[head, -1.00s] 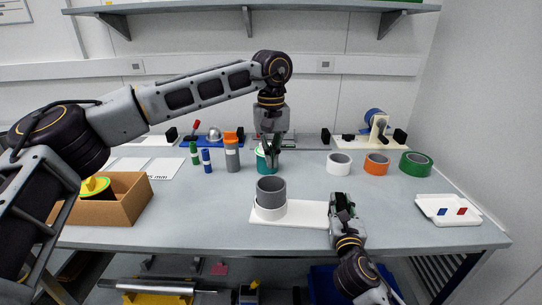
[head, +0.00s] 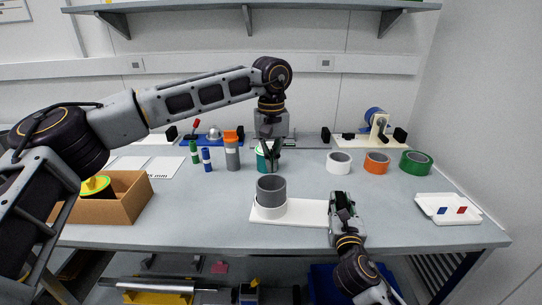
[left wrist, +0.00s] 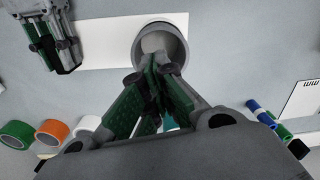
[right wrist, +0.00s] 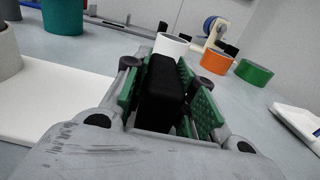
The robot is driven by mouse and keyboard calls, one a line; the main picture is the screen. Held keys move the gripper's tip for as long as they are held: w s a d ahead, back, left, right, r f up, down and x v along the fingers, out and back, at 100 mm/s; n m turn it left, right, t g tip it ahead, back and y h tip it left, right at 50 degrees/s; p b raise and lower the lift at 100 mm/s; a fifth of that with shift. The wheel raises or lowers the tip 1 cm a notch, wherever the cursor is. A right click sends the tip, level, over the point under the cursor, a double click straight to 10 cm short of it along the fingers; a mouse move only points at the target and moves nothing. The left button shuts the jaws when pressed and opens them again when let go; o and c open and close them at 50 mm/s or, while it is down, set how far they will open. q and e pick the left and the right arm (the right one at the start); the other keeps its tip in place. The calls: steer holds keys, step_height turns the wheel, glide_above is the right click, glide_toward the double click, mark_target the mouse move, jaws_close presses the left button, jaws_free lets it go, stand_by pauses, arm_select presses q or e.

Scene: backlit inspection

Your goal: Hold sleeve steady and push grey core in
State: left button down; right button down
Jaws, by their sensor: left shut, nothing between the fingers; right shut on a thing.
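The grey core (head: 271,188) stands upright in the mouth of the white sleeve (head: 270,209), with much of it above the rim. The sleeve sits on a white plate (head: 305,211). My left gripper (head: 272,170) is shut and empty, fingers pointing down at the core; in the left wrist view its tips (left wrist: 150,88) overlap the near edge of the core's ring (left wrist: 181,43). I cannot tell whether they touch. My right gripper (head: 342,198) is shut on a black block (right wrist: 160,88) at the plate's right end. Sleeve (right wrist: 8,55) and core (right wrist: 5,22) show at the right wrist view's left edge.
A teal roll (head: 261,160) stands behind the core. White (head: 338,163), orange (head: 376,164) and green (head: 416,163) rolls stand back right. A white tray (head: 430,208) lies at right, a cardboard box (head: 125,205) at left. The table between box and plate is clear.

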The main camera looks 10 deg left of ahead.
mark_target(271, 180)
arm_select(q)
steer(key=shift+f, duration=2.15)
steer(key=shift+f, duration=1.3)
steer(key=shift+r, duration=0.1)
steer(key=shift+r, duration=1.4)
steer(key=shift+r, duration=0.1)
step_height(271, 180, up, 12)
stand_by(0.4)
steer(key=shift+f, duration=0.2)
